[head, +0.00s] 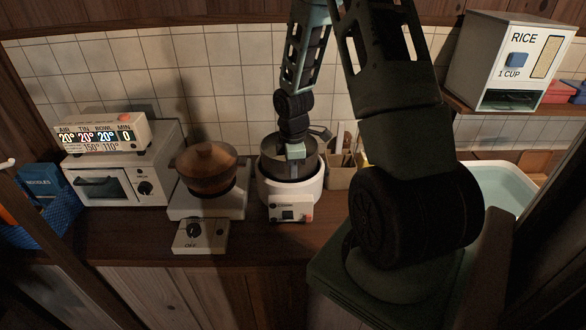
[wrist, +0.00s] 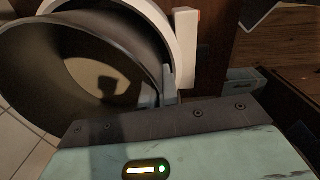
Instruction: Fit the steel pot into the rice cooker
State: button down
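The steel pot (head: 270,164) is a dark grey, round, open vessel at the mouth of the white rice cooker (head: 297,189), with its rim standing above the cooker's. My gripper (head: 295,152) reaches down from above to the near side of the pot. In the wrist view the pot (wrist: 40,45) fills the left, and my fingers (wrist: 168,88) meet at its wall, shut on the rim. The cooker's white rim (wrist: 155,12) curves behind the pot, offset from it. The pot's bottom is hidden, so I cannot tell how deep it sits.
A utensil holder (head: 341,172) stands close on the cooker's right. A rice dispenser (head: 508,62) is on the upper right shelf, above a water basin (head: 500,185).

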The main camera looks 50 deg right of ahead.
jog(key=shift+f+b, duration=0.45)
jog(key=shift+f, duration=0.2)
jog(key=c, duration=1.6)
grip_release()
jog(key=shift+s+f, duration=0.1)
notch_tip(320, 180, up, 18)
jog(key=shift+a+f+b, duration=0.15)
jog(key=shift+b, duration=0.25)
